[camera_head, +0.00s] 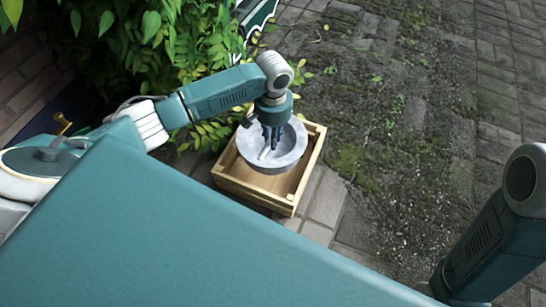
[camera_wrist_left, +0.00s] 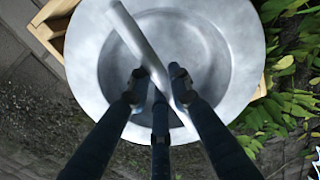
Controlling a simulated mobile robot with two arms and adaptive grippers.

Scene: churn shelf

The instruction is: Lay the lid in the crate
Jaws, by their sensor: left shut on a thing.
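The lid (camera_head: 286,153) is a round grey metal dish shape with a bar handle across its middle. My left gripper (camera_head: 270,146) is above it, shut on the handle. In the left wrist view the lid (camera_wrist_left: 245,50) fills the upper middle, and my gripper's fingers (camera_wrist_left: 158,95) close around its bar. The wooden crate (camera_head: 257,195) is open-topped and stands on the paving; the lid is over its opening. Whether the lid touches the crate's floor or walls I cannot tell. A corner of the crate (camera_wrist_left: 52,28) shows behind the lid in the left wrist view. My right gripper is not visible.
Leafy bushes (camera_head: 190,40) stand close behind and left of the crate, with leaves near my left forearm. Brick paving with moss (camera_head: 400,120) is open to the right. A striped object (camera_head: 256,14) shows at the top edge.

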